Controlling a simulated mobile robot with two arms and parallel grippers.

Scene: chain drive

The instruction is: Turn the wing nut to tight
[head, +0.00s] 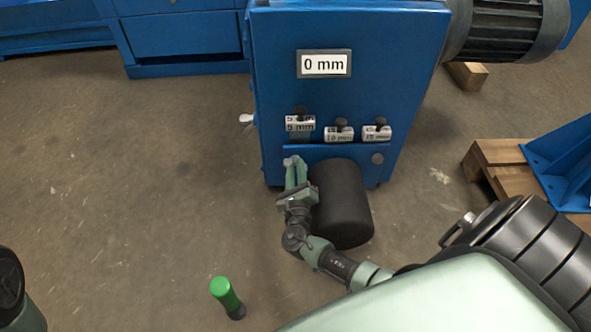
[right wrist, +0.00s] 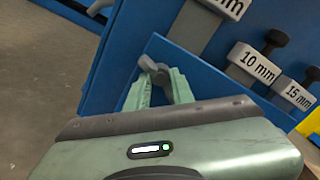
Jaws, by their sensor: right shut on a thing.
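The grey wing nut (head: 289,161) sits at the left end of the low blue bar on the front of the blue machine. My right gripper (head: 295,171) reaches up to it from below and is shut on it. In the right wrist view, the wing nut (right wrist: 149,66) shows between the green fingertips (right wrist: 160,82), with one wing sticking out above them. Its lower part is hidden by the fingers. My left gripper is not in view.
The blue machine (head: 275,75) carries a "0 mm" sign (head: 324,64) and tags marked 5, 10 and 15 mm (head: 339,135). A black cylinder (head: 342,205) is close right of my gripper. A green-handled object (head: 225,293) stands on the floor.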

